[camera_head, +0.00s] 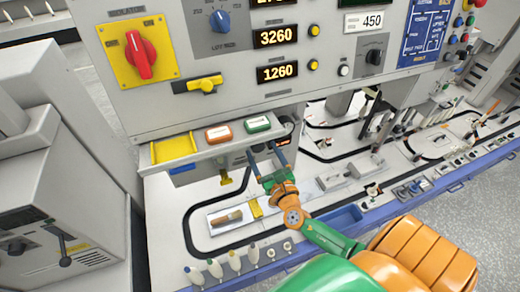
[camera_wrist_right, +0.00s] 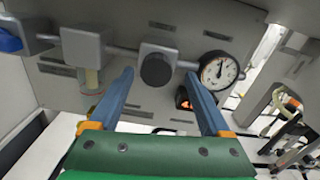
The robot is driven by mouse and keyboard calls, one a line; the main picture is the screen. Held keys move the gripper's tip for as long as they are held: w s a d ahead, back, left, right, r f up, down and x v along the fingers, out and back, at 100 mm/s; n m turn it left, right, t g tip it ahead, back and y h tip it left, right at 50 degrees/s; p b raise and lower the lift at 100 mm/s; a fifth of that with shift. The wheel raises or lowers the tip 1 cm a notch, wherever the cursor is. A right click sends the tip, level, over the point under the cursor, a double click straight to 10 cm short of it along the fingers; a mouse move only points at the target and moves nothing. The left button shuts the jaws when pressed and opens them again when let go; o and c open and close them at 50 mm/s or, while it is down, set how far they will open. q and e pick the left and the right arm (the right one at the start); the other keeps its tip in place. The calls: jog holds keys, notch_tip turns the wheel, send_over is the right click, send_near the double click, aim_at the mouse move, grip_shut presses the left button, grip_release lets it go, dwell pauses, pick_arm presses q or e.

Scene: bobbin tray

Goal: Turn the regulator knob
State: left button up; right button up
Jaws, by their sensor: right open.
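The regulator knob (camera_wrist_right: 156,69) is a dark round knob on a grey block on the pipe, seen in the right wrist view. A round white pressure gauge (camera_wrist_right: 219,70) sits to its right. My right gripper (camera_wrist_right: 159,76) is open, with its two blue fingers pointing toward the knob and appearing on either side of it. Contact cannot be told; nothing is visibly held. In the head view the right gripper (camera_head: 265,156) is just below the panel ledge, and the knob cannot be made out there. My left gripper is not in view.
Above is the control panel with a red isolator switch (camera_head: 140,55), blue selector (camera_head: 220,21) and lit displays. A ledge with an orange button (camera_head: 219,134) and a green button (camera_head: 257,124) overhangs. A filter bowl (camera_wrist_right: 90,80) hangs left of the knob; a small orange-lit display (camera_wrist_right: 184,101) sits right.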

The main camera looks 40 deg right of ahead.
jog(key=shift+w, duration=0.5)
jog(key=shift+w+a+r, duration=0.1)
jog(key=shift+w+a, duration=0.05)
jog(key=shift+a, duration=0.05)
jog(key=shift+d, duration=0.1)
jog(key=c, duration=0.6)
grip_shut()
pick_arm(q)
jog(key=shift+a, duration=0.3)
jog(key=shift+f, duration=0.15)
